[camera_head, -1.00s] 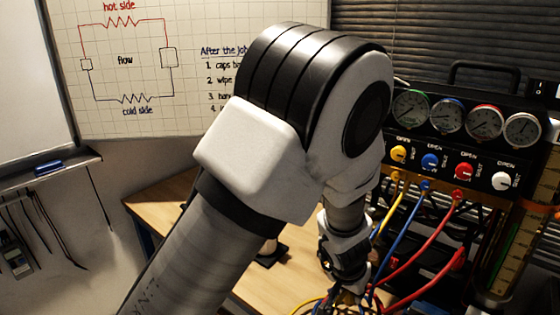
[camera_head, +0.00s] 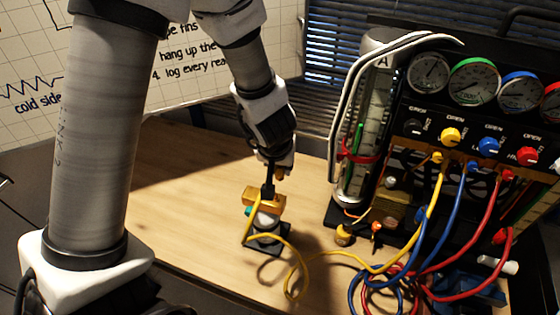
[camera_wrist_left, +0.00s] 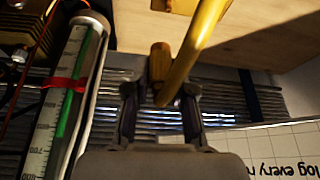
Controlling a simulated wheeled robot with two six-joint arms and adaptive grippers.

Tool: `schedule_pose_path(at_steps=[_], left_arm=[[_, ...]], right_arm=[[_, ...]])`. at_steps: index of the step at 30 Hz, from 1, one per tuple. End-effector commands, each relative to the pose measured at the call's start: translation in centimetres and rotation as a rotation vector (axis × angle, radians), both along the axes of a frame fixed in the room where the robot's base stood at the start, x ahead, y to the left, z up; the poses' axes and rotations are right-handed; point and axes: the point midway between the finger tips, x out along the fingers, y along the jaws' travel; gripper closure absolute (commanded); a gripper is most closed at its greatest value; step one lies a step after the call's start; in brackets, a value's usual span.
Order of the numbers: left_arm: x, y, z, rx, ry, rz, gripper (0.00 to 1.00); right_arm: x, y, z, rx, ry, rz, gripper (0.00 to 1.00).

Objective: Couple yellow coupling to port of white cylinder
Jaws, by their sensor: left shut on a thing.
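My left gripper (camera_head: 274,172) points down above a small stand on the bench. In the left wrist view, its fingers (camera_wrist_left: 160,94) are shut around the yellow coupling (camera_wrist_left: 159,62), a brass-coloured fitting with a thick yellow hose (camera_wrist_left: 198,42) beside it. In the head view the fingers mostly hide the coupling. Below the gripper, a brass block (camera_head: 264,200) sits on a small white cylinder (camera_head: 266,223) with a dark square base. The port is not clearly visible, and I cannot tell whether the coupling touches it. My right gripper is out of view.
The gauge panel (camera_head: 462,108) stands at right, with a scaled glass tube (camera_head: 374,125) at its left. Yellow, blue and red hoses loop across the bench at lower right. The wooden bench (camera_head: 190,190) is clear left of the stand. A whiteboard stands behind.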

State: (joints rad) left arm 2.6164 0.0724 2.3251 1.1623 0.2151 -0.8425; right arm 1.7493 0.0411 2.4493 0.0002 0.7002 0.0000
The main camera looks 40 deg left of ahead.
Motion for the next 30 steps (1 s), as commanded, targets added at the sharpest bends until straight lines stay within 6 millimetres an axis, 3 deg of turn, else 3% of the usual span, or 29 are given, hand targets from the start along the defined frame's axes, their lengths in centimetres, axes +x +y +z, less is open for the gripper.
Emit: schedule_pose_path(at_steps=[3, 16, 30], left_arm=[[0.0, 0.0, -0.2, 0.000, 0.000, -0.001, 1.00], [0.0, 0.0, -4.8, 0.001, -0.001, -0.001, 1.00], [0.0, 0.0, -5.2, 0.000, -0.001, -0.002, 1.00]], right_arm=[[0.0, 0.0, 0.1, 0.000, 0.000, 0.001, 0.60], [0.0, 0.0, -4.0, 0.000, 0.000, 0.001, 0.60], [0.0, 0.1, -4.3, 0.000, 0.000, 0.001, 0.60]])
